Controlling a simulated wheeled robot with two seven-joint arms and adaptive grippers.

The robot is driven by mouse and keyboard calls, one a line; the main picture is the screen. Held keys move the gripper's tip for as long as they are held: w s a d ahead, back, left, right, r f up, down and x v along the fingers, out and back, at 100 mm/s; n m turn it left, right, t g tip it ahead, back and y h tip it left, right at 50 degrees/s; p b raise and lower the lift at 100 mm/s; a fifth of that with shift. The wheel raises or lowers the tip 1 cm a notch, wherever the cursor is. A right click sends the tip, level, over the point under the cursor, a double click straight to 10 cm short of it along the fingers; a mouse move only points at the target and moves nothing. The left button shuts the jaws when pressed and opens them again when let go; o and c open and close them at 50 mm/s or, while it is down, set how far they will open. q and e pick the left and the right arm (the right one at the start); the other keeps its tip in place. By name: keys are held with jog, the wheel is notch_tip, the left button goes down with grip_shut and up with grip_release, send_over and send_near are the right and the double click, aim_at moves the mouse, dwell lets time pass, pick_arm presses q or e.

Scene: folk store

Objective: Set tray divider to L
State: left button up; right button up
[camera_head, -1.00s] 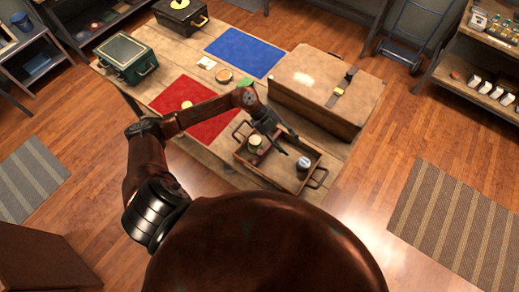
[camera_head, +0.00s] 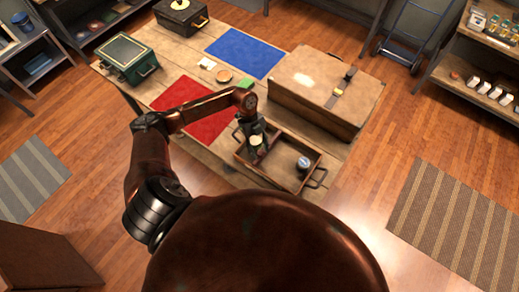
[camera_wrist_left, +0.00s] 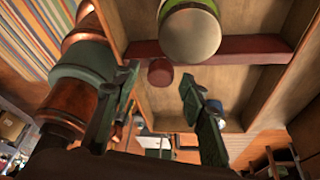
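The wooden tray (camera_head: 283,167) stands near the front end of the table and holds two small containers. A pale-topped jar (camera_head: 256,140) is at its left end and a dark can with a light lid (camera_head: 303,163) is at its right. The wrist view shows the tray's red-brown divider (camera_wrist_left: 240,50) with a round red knob (camera_wrist_left: 160,73), and a green-rimmed jar (camera_wrist_left: 190,33) beside it. My left gripper (camera_wrist_left: 160,78) is open, its fingers apart on either side of the knob. In the head view my left gripper (camera_head: 255,128) hides part of the tray's left end. Any L marking is not legible.
A large brown case (camera_head: 310,85) stands just behind the tray. A red mat (camera_head: 205,125) and a blue mat (camera_head: 244,52) lie on the table, with a green box (camera_head: 125,55) at the left. Floor is open to the right.

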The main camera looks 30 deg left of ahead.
pick_arm(q)
grip_shut()
dwell(0.6)
